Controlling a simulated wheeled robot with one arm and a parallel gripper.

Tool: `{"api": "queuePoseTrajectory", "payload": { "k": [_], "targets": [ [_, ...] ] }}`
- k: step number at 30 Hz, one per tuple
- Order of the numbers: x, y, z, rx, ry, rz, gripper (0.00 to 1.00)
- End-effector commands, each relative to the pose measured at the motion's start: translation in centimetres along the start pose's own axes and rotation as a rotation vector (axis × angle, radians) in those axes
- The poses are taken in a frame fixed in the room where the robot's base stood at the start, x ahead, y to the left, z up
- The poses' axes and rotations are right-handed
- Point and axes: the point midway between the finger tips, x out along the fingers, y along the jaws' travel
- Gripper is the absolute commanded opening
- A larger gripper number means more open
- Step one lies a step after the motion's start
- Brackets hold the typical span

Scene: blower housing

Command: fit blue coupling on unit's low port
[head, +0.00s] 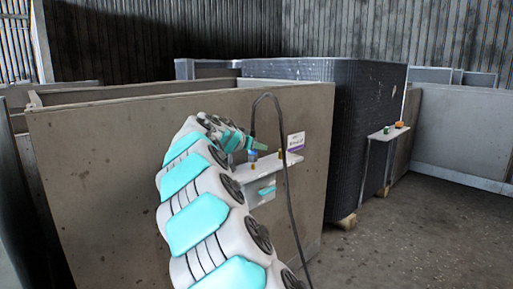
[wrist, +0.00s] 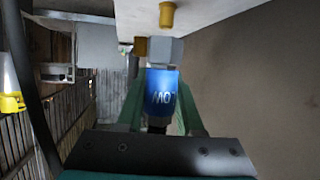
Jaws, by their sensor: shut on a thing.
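My gripper (wrist: 160,84) is shut on the blue coupling (wrist: 163,98), which carries white lettering that appears to read "LOW". Its green fingers lie on either side of it. A pale hex fitting (wrist: 164,50) sits in line with the coupling's far end; I cannot tell whether they are joined or only close. A brass fitting (wrist: 167,15) is beyond it, and another brass piece shows beside the hex. In the head view the blue coupling (head: 253,156) is at my gripper (head: 241,143), just above the pale shelf-like unit (head: 270,167) on the brown panel.
A black hose (head: 284,165) loops up from the coupling and hangs down in front of the panel (head: 110,170). A white label (head: 296,142) stands by the unit. A dark ribbed block (head: 350,130) and a small shelf (head: 390,133) are to the right. Floor is clear at right.

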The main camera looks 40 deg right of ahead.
Motion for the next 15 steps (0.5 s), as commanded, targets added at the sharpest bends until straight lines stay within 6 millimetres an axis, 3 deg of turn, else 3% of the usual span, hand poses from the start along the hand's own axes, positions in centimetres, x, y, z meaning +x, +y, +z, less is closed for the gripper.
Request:
{"api": "queuePoseTrajectory", "payload": {
  "k": [15],
  "targets": [
    [0.41,-0.02,1.01,0.0,0.001,-0.001,0.0]
  ]
}}
